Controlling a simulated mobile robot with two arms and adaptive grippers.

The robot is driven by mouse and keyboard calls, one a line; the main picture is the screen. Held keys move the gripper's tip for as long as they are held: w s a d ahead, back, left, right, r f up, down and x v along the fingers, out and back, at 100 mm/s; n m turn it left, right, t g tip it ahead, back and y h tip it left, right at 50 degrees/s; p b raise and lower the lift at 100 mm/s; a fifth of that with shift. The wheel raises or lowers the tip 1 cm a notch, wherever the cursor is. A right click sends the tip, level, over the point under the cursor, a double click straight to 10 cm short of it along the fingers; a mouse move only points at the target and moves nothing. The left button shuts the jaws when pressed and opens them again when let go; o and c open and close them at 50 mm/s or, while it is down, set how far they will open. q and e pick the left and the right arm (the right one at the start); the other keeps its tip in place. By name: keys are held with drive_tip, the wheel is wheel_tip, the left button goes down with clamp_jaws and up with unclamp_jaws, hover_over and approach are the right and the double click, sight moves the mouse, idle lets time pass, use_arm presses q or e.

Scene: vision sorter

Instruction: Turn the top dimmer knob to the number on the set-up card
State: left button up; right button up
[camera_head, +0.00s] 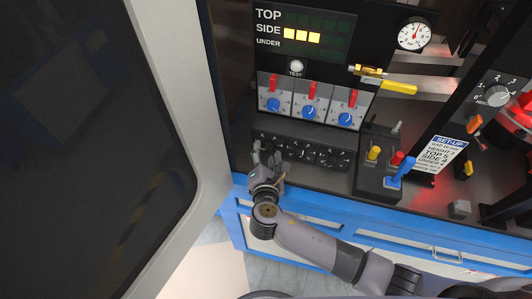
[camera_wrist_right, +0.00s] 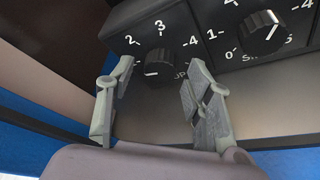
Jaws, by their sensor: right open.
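A dark box with a row of black dimmer knobs (camera_head: 318,154) stands at the front of the machine. My right gripper (camera_head: 268,152) is open at its left end. In the right wrist view, a black knob (camera_wrist_right: 158,64) lies ahead of and between the open fingers (camera_wrist_right: 157,85), with no clear contact. Its white mark is at the lower left. The numbers 2, 3 and 4 show around it; its label is partly hidden and reads about "OP". The white set-up card (camera_head: 440,154) with a blue heading seems to read TOP 5, though the print is small. My left gripper is not in view.
Above are blue knobs (camera_head: 309,112) with red levers and a display (camera_head: 302,34) with the SIDE row partly lit. Right of the dimmer box stands a block with yellow, red and blue levers (camera_head: 400,171). A second black knob (camera_wrist_right: 262,32) is close to the right finger.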

drive_tip(key=v, duration=1.1)
drive_tip(key=shift+s, duration=0.35)
